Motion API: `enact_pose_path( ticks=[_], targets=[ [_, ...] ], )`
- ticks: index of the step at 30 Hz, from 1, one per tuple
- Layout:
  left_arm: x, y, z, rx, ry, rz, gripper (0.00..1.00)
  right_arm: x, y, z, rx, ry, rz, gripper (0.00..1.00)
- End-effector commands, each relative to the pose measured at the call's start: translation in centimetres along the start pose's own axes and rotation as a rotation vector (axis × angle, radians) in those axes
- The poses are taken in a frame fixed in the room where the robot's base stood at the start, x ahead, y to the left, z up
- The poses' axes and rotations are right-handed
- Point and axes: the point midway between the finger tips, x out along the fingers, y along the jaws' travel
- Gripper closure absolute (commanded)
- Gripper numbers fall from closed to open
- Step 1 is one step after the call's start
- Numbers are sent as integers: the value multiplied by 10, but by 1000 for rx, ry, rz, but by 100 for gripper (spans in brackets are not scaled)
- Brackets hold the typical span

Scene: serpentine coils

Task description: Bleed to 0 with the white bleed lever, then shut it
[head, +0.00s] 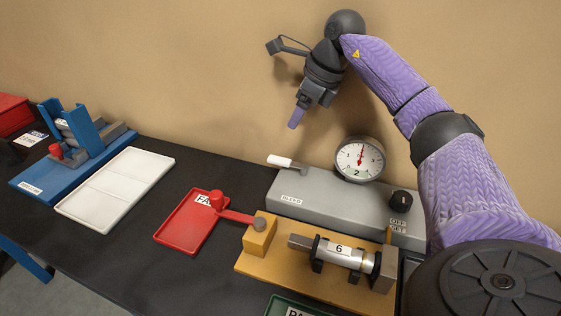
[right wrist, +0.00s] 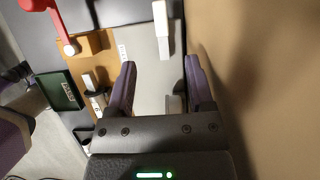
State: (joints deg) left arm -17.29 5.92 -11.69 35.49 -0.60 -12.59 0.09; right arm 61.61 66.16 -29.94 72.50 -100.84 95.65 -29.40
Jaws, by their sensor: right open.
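The white bleed lever (head: 281,161) sits at the left end of the grey panel (head: 325,204), above the BLEED label, with its handle pointing left. My right gripper (head: 296,118) is open and empty, above and apart from the lever. In the right wrist view the lever (right wrist: 162,30) lies beyond the open fingertips (right wrist: 160,65), toward the top of the picture. The round gauge (head: 359,159) stands on the panel with its red needle pointing nearly straight up; its exact reading is too small to tell. My left gripper is not in view.
A black knob (head: 400,201) is on the panel's right. In front, an orange fixture (head: 260,238) holds a metal cylinder (head: 340,252) marked 6, with a red-handled clamp (head: 217,201). A red tray (head: 172,235), white tray (head: 75,206) and blue fixture (head: 35,186) stand left. The wall is close behind.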

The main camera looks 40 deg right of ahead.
Motion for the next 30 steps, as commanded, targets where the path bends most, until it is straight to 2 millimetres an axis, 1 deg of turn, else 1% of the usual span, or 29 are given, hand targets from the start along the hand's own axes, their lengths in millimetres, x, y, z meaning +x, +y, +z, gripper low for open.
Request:
enact_pose_path(
  ticks=[1,3,7,9,11,15,18,21,24,30],
  targets=[
    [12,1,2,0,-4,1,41,13,0,-5,1,3,2,32],
    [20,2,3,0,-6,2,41,21,0,-8,1,5,3,32],
    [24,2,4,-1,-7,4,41,27,0,-10,1,7,4,32],
    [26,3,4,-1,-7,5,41,35,0,-10,1,7,5,32],
    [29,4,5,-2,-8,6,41,48,0,-10,1,9,7,32],
    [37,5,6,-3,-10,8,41,83,1,-10,2,8,8,32],
    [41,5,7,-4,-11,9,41,104,1,-10,2,8,7,32],
    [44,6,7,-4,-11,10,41,117,0,-10,2,7,5,32],
    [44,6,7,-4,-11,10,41,122,0,-10,2,6,3,32],
    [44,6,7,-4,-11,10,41,122,0,-9,1,6,2,32]
  ],
)
